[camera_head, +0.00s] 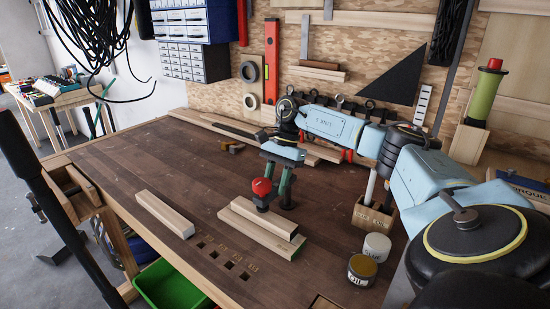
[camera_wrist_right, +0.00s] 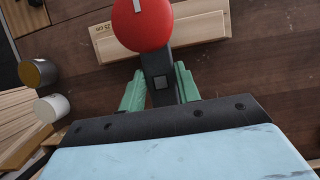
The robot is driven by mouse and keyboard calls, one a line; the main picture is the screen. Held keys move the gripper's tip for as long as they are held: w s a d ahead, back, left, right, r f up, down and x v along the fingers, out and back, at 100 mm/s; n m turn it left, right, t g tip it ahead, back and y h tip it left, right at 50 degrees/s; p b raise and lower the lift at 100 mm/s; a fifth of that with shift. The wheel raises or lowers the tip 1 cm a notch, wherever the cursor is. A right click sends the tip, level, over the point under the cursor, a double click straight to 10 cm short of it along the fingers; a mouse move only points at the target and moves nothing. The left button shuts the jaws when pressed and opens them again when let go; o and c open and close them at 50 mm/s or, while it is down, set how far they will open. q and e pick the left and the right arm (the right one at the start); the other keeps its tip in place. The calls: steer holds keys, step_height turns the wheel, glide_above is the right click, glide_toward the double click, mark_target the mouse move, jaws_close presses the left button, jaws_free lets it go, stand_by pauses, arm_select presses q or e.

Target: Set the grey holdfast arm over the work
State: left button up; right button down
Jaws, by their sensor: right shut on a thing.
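The grey holdfast arm (camera_wrist_right: 158,68) with its red knob (camera_head: 262,187) is between the green fingers of my right gripper (camera_head: 279,178), which is shut on it. In the right wrist view the red knob (camera_wrist_right: 142,22) is beyond the fingertips (camera_wrist_right: 160,88). The work is a pair of stacked pale wood pieces (camera_head: 265,230) on the bench. The knob end appears over the upper piece in both views; I cannot tell if it touches. A dark post (camera_head: 288,198) stands just behind the work. My left gripper is not in view.
A loose wood block (camera_head: 165,213) lies left of the work, with square holes (camera_head: 226,262) in the bench near it. Two small cans (camera_head: 361,269) and a wooden tool box (camera_head: 374,215) stand at the right. The bench's left middle (camera_head: 150,160) is clear.

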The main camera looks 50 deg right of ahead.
steer(key=shift+s+d, duration=0.1)
steer(key=c, duration=1)
jaws_free()
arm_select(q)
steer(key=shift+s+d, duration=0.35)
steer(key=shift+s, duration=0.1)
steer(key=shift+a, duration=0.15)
arm_select(e)
steer(key=shift+r, duration=0.15)
